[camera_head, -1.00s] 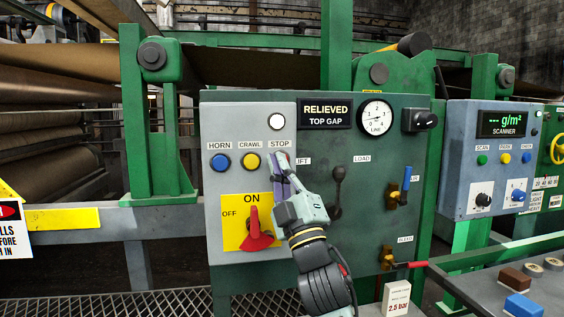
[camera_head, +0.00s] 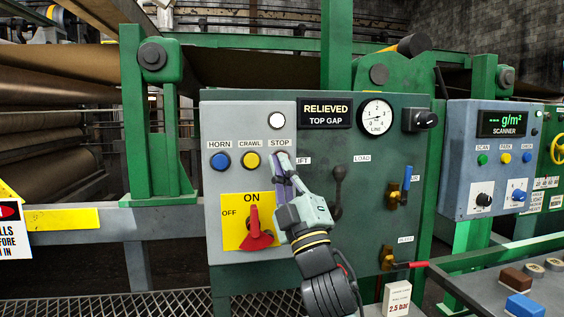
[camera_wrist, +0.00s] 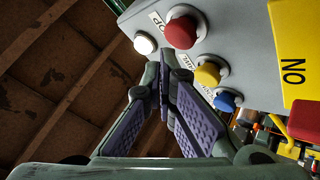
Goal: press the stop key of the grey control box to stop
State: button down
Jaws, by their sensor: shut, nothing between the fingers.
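The grey control box (camera_head: 222,140) carries a blue HORN key (camera_head: 219,162), a yellow CRAWL key (camera_head: 251,160) and a STOP label (camera_head: 280,143). The key under that label is hidden behind my fingertips in the head view. In the wrist view the red stop key (camera_wrist: 181,32) shows whole, beside the yellow key (camera_wrist: 207,74) and the blue key (camera_wrist: 226,101). My gripper (camera_head: 281,158) is shut and empty, its tips in front of the stop key's place. In the wrist view its fingertips (camera_wrist: 158,62) appear just beside the red key; contact cannot be told.
A white lamp (camera_head: 277,121) sits above the keys. A red rotary switch (camera_head: 256,232) on a yellow plate, marked ON and OFF, is below. A black lever (camera_head: 338,190) stands to the right on the green panel (camera_head: 330,145), which has a RELIEVED display (camera_head: 325,113).

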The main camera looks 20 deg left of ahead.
jog(key=s+d, duration=0.1)
jog(key=s, duration=0.1)
jog(key=s+d+b, duration=0.1)
jog(key=s+d, duration=0.1)
jog(key=shift+s, duration=0.1)
dwell(0.4)
jog(key=shift+a, duration=0.1)
dwell(0.4)
